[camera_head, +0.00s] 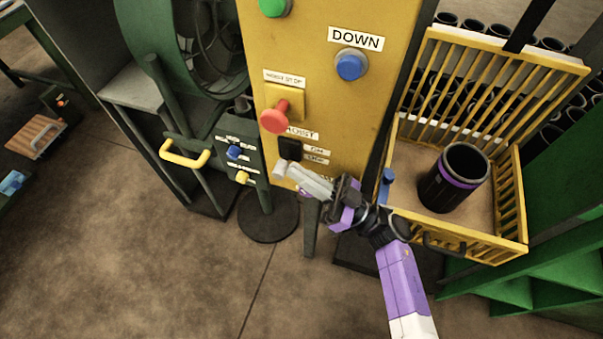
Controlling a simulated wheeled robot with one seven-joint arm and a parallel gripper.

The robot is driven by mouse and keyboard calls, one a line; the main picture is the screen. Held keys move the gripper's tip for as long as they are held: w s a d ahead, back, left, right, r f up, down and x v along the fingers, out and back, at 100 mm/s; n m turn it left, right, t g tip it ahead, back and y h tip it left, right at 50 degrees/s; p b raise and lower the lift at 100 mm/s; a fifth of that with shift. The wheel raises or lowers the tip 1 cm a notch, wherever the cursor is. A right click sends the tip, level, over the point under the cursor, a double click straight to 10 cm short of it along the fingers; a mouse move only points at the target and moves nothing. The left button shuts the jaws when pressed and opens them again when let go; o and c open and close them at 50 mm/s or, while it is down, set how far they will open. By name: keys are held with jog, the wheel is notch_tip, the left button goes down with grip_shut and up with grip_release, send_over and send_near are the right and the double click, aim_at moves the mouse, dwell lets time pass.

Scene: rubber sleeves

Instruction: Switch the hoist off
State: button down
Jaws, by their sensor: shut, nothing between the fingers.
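The yellow hoist control panel (350,108) stands upright in the middle of the view. The black hoist switch (290,147) sits low on it, under a label reading "HOIST", with two small labels at its right. Which way the switch is set is too small to tell. My gripper (281,170) is shut and empty, its tips just below and left of the switch. I cannot tell whether they touch the panel. My gripper and wrist cover the panel's lower edge.
A red stop button (276,116) sticks out just above the switch. A blue DOWN button (351,64) and green button (274,6) are higher. A yellow cage (508,245) holding a black sleeve (455,177) stands right. A yellow handle (185,158) juts out left.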

jog(key=shift+a+f, duration=0.1)
jog(key=shift+f, duration=0.5)
jog(key=shift+f+b, duration=0.1)
jog(key=shift+b, duration=0.2)
jog(key=b+v, duration=0.1)
jog(key=v, duration=0.6)
jog(key=shift+d+b, duration=0.4)
jog(key=shift+s+f, duration=0.1)
jog(key=shift+f, duration=0.05)
jog(key=s+d+r+m+t+h, duration=0.1)
jog(key=s+d+m+h, duration=0.3)
jog(key=s+h, duration=0.3)
jog(key=s+d+r+m+t+h, duration=0.1)
jog(key=s+d+m+t+h, duration=0.1)
jog(key=s+d+m+h, duration=0.2)
jog(key=s+d+r+m+t+h, duration=0.2)
jog(key=s+d+m+h, duration=0.2)
jog(key=s+h, duration=0.7)
jog(key=s+d, duration=0.1)
jog(key=s, duration=0.5)
jog(key=shift+m, duration=0.3)
